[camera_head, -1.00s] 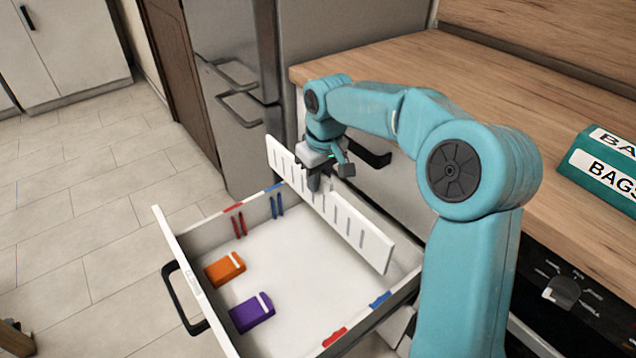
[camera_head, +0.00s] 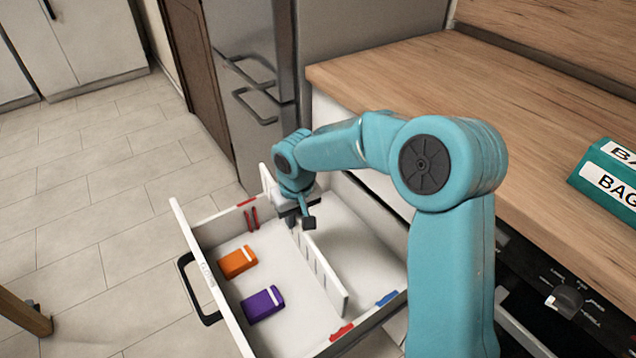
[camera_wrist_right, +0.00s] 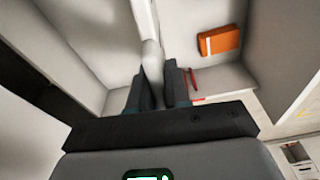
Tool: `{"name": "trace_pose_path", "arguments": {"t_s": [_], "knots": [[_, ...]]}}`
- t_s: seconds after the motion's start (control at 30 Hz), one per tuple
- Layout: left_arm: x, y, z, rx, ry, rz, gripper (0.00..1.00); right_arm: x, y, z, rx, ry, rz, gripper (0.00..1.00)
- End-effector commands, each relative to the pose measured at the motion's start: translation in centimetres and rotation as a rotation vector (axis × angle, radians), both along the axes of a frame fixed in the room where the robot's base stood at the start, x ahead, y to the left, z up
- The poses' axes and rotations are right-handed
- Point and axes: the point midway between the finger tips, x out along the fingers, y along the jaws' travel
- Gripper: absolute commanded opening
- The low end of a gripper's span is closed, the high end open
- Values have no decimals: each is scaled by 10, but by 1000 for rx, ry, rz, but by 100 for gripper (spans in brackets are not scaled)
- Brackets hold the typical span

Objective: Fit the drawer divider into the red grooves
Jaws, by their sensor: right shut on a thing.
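The white slotted divider (camera_head: 322,272) is held over and partly down in the open drawer (camera_head: 222,316), its far end higher than its near end. My right gripper (camera_head: 299,222) is shut on it near its far part; the fingers (camera_wrist_right: 160,88) straddle its edge in the wrist view. Red grooves (camera_head: 251,219) show on the far wall, left of the gripper, and in the wrist view (camera_wrist_right: 191,80). A red mark (camera_head: 342,331) is on the near rim, close to the divider's near end. Whether either end sits in a groove cannot be told. My left gripper is out of view.
An orange box (camera_head: 238,262) and a purple box (camera_head: 262,304) lie in the drawer's left part. A blue mark (camera_head: 387,298) is on the near rim. The wooden counter (camera_head: 420,80) holds a teal BAGS box (camera_head: 610,180). The drawer's right part is empty.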

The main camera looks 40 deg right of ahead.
Motion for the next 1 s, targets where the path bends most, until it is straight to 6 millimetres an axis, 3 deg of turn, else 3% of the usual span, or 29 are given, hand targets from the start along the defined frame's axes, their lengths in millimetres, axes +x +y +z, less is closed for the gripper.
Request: {"name": "trace_pose_path", "arguments": {"t_s": [0.1,0.23,0.63,1.0], "knots": [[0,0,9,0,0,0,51,-6,27,-4,0,0,75,0],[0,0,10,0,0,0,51,-4,39,-5,-1,-3,103,0],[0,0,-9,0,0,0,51,-3,40,-28,-2,-2,105,0],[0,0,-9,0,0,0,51,-3,39,-28,-1,-2,105,0]]}}
